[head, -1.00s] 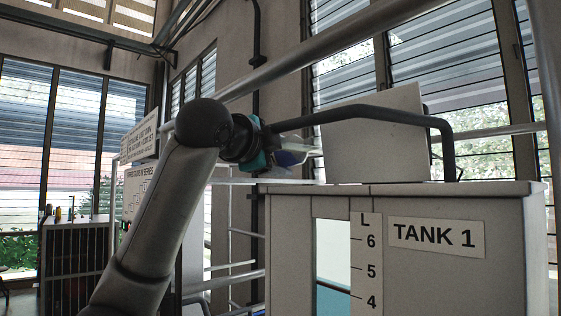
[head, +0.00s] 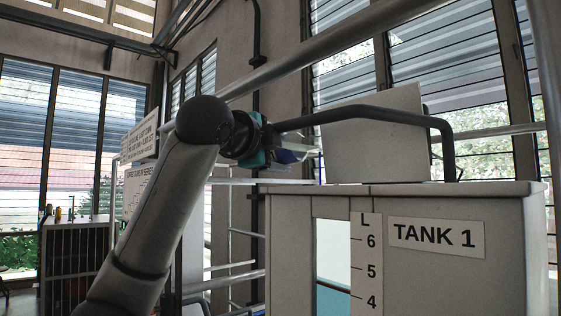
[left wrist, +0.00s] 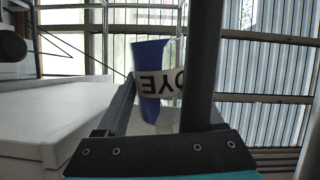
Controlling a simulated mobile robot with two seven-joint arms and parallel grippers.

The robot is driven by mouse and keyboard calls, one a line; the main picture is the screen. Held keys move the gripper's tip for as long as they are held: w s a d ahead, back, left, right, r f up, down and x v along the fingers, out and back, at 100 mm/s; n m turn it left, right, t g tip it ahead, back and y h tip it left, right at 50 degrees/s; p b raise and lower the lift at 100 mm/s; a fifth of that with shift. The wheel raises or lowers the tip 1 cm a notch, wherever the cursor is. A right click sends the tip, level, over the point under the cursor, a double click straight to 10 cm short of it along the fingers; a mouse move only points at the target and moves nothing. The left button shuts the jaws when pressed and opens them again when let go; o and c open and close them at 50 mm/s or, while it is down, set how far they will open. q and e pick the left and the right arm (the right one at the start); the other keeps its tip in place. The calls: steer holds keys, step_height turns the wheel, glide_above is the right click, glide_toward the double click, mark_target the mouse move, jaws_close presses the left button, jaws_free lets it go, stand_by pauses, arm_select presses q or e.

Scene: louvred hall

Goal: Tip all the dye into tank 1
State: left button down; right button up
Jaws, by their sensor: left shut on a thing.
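My left gripper (head: 275,150) is shut on a clear vessel (head: 312,150) of blue dye (head: 288,156), held tilted above the left part of tank 1's top. A thin blue line runs down from the vessel's lip and passes out of sight behind the tank's top edge. In the left wrist view the vessel, with its DYE label (left wrist: 156,84), is between the fingers, and blue dye (left wrist: 149,55) reaches along one side towards its mouth. Tank 1 (head: 430,280) is a pale box with a sight window (head: 333,245); blue-green liquid (head: 333,301) stands between marks 4 and 5. My right gripper is not in view.
A dark bent bar (head: 385,112) arches over the tank top, close to my left gripper. A pale upright panel (head: 372,150) stands behind it. A sign board (head: 140,150) and a dark rack (head: 75,262) are at the left. Metal rails run behind.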

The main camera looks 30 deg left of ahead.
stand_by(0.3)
arm_select(q)
steer(key=shift+r+m, duration=0.15)
steer(key=shift+m, duration=0.15)
stand_by(0.3)
steer(key=shift+r, duration=0.15)
stand_by(0.5)
steer(key=shift+d+r+m, duration=0.1)
steer(key=shift+r+m, duration=0.15)
steer(key=shift+m, duration=0.35)
steer(key=shift+r, duration=0.1)
stand_by(0.6)
steer(key=shift+d+r+m, duration=0.1)
steer(key=shift+r+m, duration=0.15)
steer(key=shift+m, duration=0.25)
